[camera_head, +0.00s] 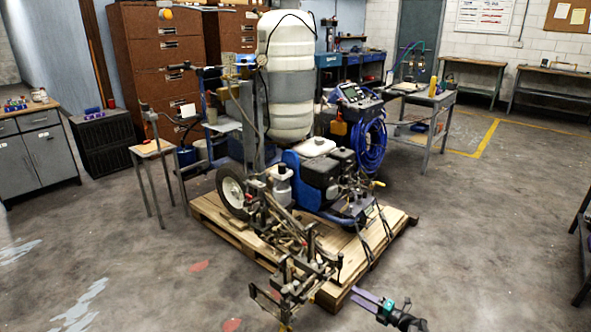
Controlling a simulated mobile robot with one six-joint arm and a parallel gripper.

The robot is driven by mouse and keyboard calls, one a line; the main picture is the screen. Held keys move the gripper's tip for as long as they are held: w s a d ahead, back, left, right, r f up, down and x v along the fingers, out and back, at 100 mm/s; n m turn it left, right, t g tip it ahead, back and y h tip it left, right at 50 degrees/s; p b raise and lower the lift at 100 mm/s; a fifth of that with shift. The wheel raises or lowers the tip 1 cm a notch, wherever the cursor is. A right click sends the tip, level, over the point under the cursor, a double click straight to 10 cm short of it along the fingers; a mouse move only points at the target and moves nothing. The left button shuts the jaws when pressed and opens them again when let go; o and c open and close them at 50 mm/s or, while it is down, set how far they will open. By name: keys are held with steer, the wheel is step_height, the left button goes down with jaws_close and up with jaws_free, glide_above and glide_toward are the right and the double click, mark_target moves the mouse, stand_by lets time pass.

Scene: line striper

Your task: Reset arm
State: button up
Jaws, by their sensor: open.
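My gripper (356,296) shows at the bottom, right of centre, with its fingers pointing up and left. It is open, and I see nothing held in it. In the picture its fingertips lie just below and right of the front corner of the wooden pallet (352,272). The line striper (325,180), with blue frame and dark engine, sits on the pallet. I cannot tell how far the fingertips are from the pallet.
A tall white tank (288,48) rises behind the engine. The striper's metal front frame (285,270) juts past the pallet, left of my gripper. A small wooden stand (153,148) and grey cabinet (42,158) are left. Floor (480,240) on the right is clear.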

steer(key=s+a+n+g+y+p, duration=0.1)
steer(key=s+a+n+g, duration=0.2)
steer(key=a, duration=0.7)
steer(key=s+a+g+y+p, duration=0.15)
steer(key=s+a, duration=0.35)
steer(key=a, duration=0.5)
steer(key=s+a+f+n+g+h+p, duration=0.15)
steer(key=s+a+n+g, duration=0.3)
steer(key=s, duration=0.45)
steer(key=s+a+f+n+g+h, duration=0.25)
steer(key=s+a+n, duration=0.3)
steer(key=s, duration=0.35)
steer(key=s+d+f+n+g+h+p, duration=0.15)
steer(key=s+n+g+h, duration=0.4)
steer(key=s+n, duration=0.95)
steer(key=s+d+r+n+g+h, duration=0.1)
steer(key=s+d+r+n+h, duration=0.1)
steer(key=s+d+n+h, duration=0.4)
steer(key=shift+s+d+n, duration=2.65)
steer(key=shift+d+n, duration=1)
steer(key=shift+n, duration=0.75)
